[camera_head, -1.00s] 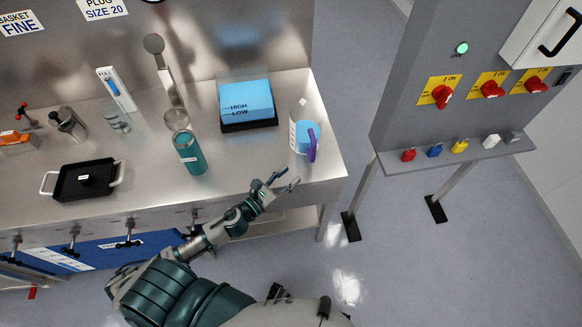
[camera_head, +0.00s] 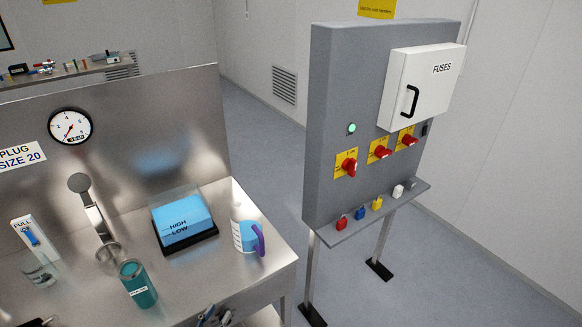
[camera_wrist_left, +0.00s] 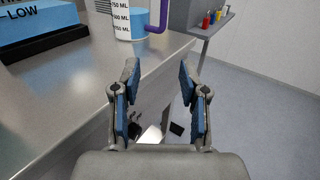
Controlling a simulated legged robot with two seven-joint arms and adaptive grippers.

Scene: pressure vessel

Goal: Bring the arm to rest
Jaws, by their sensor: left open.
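My left gripper (camera_head: 215,317) shows only at the bottom edge of the head view, in front of the steel bench (camera_head: 215,268). In the left wrist view its two blue-padded fingers (camera_wrist_left: 158,85) stand apart with nothing between them. It is beside the bench's front edge, clear of the objects on top. The measuring jug (camera_head: 247,237) with blue liquid and a purple handle stands on the bench beyond the fingers; its lower part shows in the left wrist view (camera_wrist_left: 130,20). My right gripper is in neither view.
On the bench are a teal canister (camera_head: 138,285), a blue HIGH/LOW block (camera_head: 183,222) on a black base and a glass beaker (camera_head: 40,272). A grey panel (camera_head: 330,120) with red switches and a shelf of coloured padlocks (camera_head: 360,213) stands to the right. Open floor lies between.

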